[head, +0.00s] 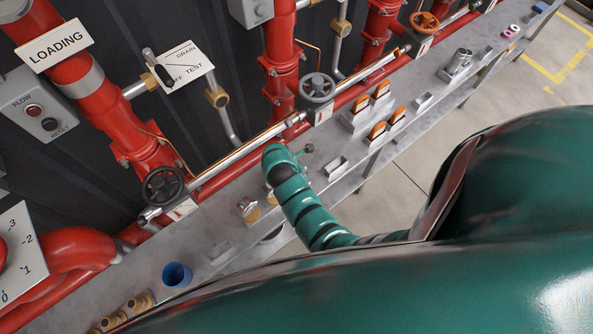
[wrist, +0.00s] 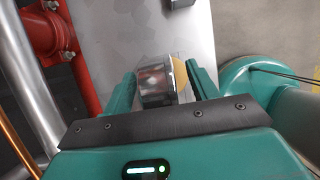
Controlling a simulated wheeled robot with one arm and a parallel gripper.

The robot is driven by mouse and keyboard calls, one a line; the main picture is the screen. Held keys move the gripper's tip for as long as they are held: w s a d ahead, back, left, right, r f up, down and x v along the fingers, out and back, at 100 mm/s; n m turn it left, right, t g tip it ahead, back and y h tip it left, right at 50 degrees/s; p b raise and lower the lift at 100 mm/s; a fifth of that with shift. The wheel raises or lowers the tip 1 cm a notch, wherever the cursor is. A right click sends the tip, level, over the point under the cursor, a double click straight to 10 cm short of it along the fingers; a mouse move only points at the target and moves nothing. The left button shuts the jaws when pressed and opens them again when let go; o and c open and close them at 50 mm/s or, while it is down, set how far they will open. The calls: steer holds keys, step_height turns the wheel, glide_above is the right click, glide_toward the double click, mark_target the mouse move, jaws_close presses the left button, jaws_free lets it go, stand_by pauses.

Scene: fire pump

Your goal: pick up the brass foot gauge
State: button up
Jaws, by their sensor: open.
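In the wrist view, a gauge with a shiny silver cylindrical body (wrist: 154,84) and a yellow brass-coloured part on its right lies between the two fingers of my gripper (wrist: 162,76). The fingers are open, one on each side; I cannot tell whether either touches it. In the head view, a silver-topped gauge with a brass-coloured foot (head: 249,210) stands on the grey bench, and a similar piece (head: 270,194) beside it is partly hidden by my arm. I cannot tell which of them is between the fingers.
The grey bench (head: 212,228) runs along red pipes with handwheels (head: 316,90). A blue cup (head: 177,275) and several brass fittings (head: 127,310) stand at the lower left. Empty metal holders (head: 335,168) and orange-topped pieces (head: 377,131) stand farther right. Open floor lies right of the bench.

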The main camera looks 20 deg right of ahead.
steer(key=shift+f, duration=0.15)
steer(key=c, duration=1.3)
steer(key=shift+o, duration=0.2)
